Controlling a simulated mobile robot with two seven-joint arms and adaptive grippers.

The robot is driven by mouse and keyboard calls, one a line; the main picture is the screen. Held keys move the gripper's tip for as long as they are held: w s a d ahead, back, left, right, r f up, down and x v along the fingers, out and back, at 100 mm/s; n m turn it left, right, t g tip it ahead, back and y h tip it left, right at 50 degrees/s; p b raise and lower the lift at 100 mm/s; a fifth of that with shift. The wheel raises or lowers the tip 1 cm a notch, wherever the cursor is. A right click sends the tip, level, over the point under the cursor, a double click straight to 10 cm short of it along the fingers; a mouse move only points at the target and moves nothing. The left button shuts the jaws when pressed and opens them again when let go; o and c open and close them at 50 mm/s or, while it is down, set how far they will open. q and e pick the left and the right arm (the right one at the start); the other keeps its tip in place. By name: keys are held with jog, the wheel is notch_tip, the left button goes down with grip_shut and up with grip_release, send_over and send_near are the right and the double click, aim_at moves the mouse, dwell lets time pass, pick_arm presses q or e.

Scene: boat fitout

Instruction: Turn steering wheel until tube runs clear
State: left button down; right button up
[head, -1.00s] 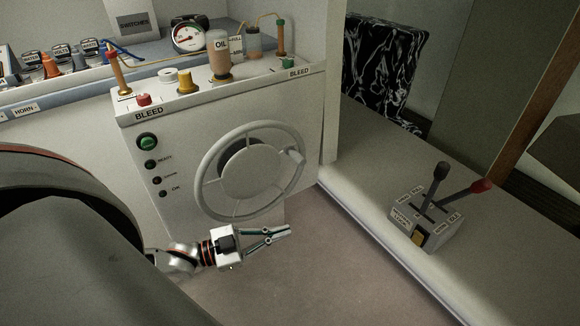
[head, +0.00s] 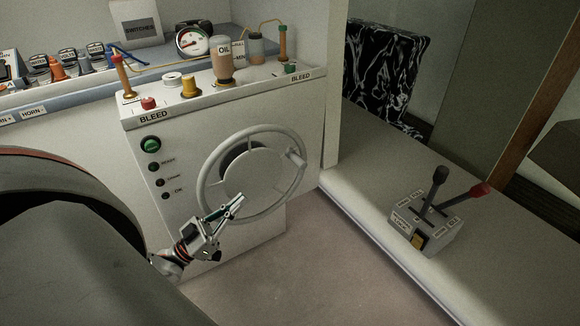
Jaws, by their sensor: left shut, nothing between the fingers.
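The grey steering wheel (head: 205,187) is mounted on the front of the white console and has a knob (head: 296,158) at its right side. My left gripper (head: 238,203) is shut and empty. Its fingertips are at the lower left part of the wheel, in front of the rim in the picture; I cannot tell whether they touch. A thin tube (head: 172,66) runs along the console top from the left bleed post (head: 122,73). An oil bottle (head: 224,62) stands on the console top. Whether the tube holds bubbles is too small to tell. My right gripper is not in view.
A red cap (head: 148,103) and a yellow-gold fitting (head: 189,87) sit on the console top. A green light (head: 151,144) is on the console's front. A lever box (head: 426,226) stands on the ledge at right. The floor (head: 290,260) below the wheel is clear.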

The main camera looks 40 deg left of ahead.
aim_at(300, 164)
pick_arm(q)
jog(key=w+f+p+x, duration=0.1)
jog(key=f+p+x, duration=0.1)
jog(key=x, duration=1.4)
jog(key=shift+w+d+f, duration=0.5)
jog(key=shift+f, duration=0.05)
jog(key=shift+w+d+f+b, duration=0.15)
jog(key=shift+w+f+b, duration=0.15)
jog(key=shift+f+b, duration=0.45)
jog(key=shift+r, duration=0.15)
